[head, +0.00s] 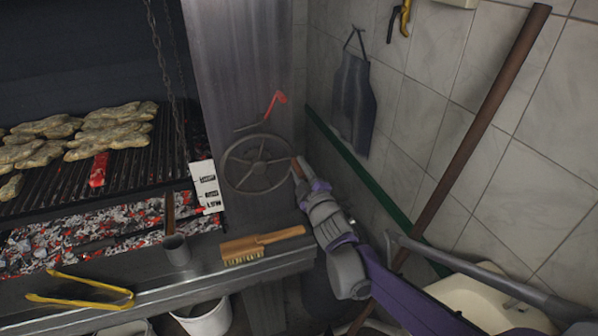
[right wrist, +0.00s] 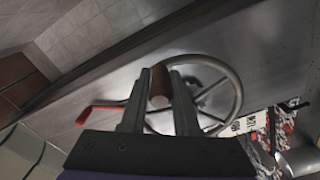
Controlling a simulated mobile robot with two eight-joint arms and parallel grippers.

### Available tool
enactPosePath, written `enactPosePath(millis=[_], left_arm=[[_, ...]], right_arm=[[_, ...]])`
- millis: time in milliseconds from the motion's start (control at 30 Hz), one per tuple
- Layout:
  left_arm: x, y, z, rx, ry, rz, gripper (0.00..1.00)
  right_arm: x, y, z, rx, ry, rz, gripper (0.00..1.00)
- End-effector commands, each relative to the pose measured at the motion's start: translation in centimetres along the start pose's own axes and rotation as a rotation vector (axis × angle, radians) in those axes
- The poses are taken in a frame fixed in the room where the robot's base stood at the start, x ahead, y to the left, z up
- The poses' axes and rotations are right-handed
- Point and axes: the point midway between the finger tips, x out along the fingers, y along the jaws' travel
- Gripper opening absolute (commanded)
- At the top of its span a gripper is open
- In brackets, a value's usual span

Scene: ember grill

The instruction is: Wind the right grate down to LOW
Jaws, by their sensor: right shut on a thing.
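The spoked hand wheel (head: 232,178) is mounted on the grey metal panel right of the grill. My right gripper (head: 299,172) is shut on the brown crank knob at the wheel's right rim. In the right wrist view the knob (right wrist: 160,86) sits between the two fingers, with the wheel rim (right wrist: 238,90) behind. The right grate (head: 118,172) carries pieces of meat and lies above glowing coals. A white height plate (head: 206,187) with dark markings stands at the grate's right edge; its lowest label reads LOW. A chain (head: 172,75) hangs over the grate. My left gripper is out of view.
A red-handled lever (head: 278,98) is above the wheel. A wooden brush (head: 262,243), grey cup (head: 177,250) and yellow tongs (head: 85,290) are on the front ledge. A brown pole (head: 480,130) leans at the right, near my arm.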

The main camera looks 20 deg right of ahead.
Motion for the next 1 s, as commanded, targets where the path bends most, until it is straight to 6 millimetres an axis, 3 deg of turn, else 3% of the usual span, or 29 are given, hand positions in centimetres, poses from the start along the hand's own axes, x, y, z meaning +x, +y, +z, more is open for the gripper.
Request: enactPosePath(millis=[200, 800, 833, 1000], left_arm=[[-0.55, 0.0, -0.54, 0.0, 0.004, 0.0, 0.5], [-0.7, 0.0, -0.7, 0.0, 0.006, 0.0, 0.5], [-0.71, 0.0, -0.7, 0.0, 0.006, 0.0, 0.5], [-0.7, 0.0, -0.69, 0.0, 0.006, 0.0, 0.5]], right_arm=[[0.08, 0.9, -0.63, 0.009, 0.002, 0.003, 0.0], [0.11, 1.14, -0.93, 0.012, 0.005, 0.003, 0.0], [0.12, 1.15, -0.93, 0.012, 0.005, 0.003, 0.31], [0.09, 1.08, -0.87, 0.012, 0.003, 0.002, 0.59]])
